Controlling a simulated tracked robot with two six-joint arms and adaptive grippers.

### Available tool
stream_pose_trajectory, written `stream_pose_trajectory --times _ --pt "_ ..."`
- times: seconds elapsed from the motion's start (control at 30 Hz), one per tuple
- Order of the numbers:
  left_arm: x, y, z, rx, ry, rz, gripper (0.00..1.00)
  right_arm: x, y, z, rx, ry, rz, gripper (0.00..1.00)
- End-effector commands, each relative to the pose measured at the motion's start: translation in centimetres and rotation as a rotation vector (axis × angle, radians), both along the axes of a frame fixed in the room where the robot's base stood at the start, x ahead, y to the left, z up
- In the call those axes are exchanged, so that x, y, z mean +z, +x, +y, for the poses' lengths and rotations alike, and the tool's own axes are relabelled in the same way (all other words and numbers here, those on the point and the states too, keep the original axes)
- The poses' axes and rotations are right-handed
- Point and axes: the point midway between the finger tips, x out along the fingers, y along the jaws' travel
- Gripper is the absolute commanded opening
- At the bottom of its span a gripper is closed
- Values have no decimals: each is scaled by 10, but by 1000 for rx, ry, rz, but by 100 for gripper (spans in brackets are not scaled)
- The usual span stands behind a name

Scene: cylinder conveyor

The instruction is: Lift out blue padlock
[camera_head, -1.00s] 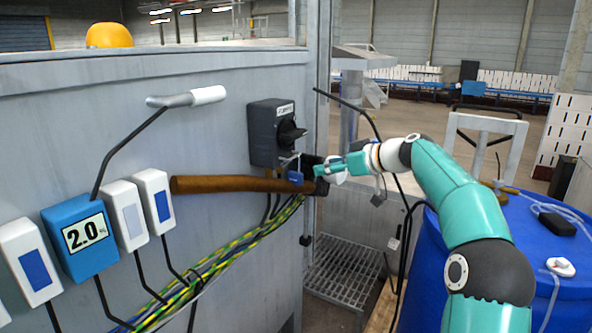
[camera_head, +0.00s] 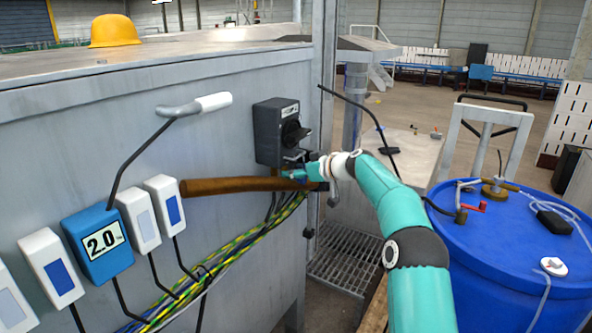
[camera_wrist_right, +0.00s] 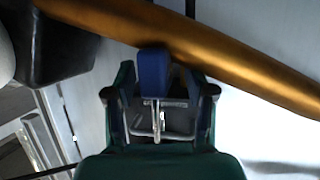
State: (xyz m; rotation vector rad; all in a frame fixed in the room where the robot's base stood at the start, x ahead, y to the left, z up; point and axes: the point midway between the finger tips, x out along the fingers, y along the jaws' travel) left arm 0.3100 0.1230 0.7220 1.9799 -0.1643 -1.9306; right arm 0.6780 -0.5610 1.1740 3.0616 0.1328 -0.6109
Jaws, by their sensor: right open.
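The blue padlock (camera_wrist_right: 153,72) shows in the right wrist view, between the two fingers of my right gripper (camera_wrist_right: 159,92). Its metal shackle (camera_wrist_right: 156,122) points back toward the palm. A gap shows on each side, so the fingers are open around it and not clamped. In the head view, my right gripper (camera_head: 306,173) is just under the dark switch box (camera_head: 275,133) with its rotary handle. There the padlock is mostly hidden by the gripper. My left gripper is not in view.
A brown pipe (camera_head: 230,186) runs along the grey cabinet wall, close to the padlock; it also crosses the right wrist view (camera_wrist_right: 230,62). Cables (camera_head: 235,255) hang below. A blue barrel (camera_head: 500,240) stands right of my arm. A bent lever (camera_head: 180,110) sticks out at left.

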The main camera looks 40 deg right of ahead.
Motion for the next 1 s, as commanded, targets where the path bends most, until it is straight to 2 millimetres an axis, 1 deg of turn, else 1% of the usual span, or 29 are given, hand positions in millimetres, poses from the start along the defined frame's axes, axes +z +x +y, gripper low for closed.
stream_pose_trajectory --times 0.13,0.17,0.4,0.47,0.5,0.57,0.6,0.67,0.7,0.73,1.0 --pt "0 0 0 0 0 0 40 0 0 0 0 0 0 55" --pt "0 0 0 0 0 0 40 0 0 0 0 0 0 53" --pt "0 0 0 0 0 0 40 0 0 0 0 0 0 13" --pt "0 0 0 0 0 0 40 0 0 0 0 0 0 3" --pt "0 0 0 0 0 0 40 0 0 0 0 0 0 0" --pt "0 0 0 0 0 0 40 0 0 0 0 0 0 0" --pt "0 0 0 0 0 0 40 0 -1 0 0 0 0 19" --pt "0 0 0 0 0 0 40 0 -1 0 0 0 0 9" --pt "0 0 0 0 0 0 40 0 -1 0 0 0 0 2" --pt "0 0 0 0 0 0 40 0 -1 0 0 0 0 0" --pt "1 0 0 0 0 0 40 2 -1 0 0 0 -1 0"
